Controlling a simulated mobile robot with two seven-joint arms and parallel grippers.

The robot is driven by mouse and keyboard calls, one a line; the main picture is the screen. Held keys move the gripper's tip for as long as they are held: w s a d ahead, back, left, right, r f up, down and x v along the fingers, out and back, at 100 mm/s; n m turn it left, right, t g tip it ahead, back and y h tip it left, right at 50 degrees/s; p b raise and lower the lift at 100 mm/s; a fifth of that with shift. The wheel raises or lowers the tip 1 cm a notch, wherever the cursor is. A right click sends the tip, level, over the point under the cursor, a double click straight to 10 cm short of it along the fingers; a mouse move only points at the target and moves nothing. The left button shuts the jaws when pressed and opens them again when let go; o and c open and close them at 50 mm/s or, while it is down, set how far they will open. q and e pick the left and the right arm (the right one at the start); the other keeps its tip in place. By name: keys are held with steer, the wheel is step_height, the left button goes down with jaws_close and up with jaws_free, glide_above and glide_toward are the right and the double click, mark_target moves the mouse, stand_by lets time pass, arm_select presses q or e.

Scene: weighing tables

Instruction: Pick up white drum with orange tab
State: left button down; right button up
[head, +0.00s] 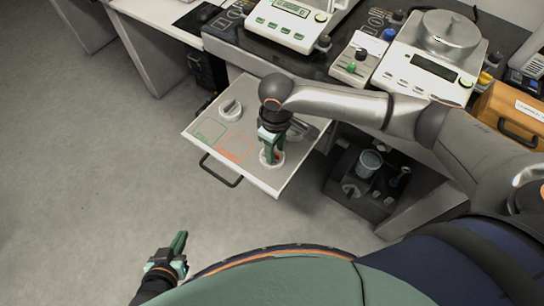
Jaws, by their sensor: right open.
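My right gripper (271,150) is open and points down over a pulled-out white drawer (255,182). Its fingers are at a small round white drum (265,161) near the drawer's front right; they hide much of it, and I cannot tell whether they touch it. An orange tab on it cannot be made out. Another white drum (231,107) with a grey top stands at the drawer's back left. A greyish round thing (304,130) lies partly behind my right arm. My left gripper (178,251) is low over the floor, away from the drawer; its jaw opening is unclear.
The drawer has green and orange outlined areas and a dark handle (221,172). Balances (283,22) (421,68) stand on the dark bench above. A dark crate (345,185) with containers is right of the drawer. An orange-brown case (512,112) is at right. The left floor is clear.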

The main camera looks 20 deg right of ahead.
steer(key=shift+c, duration=0.2)
jaws_close()
stand_by(1.2)
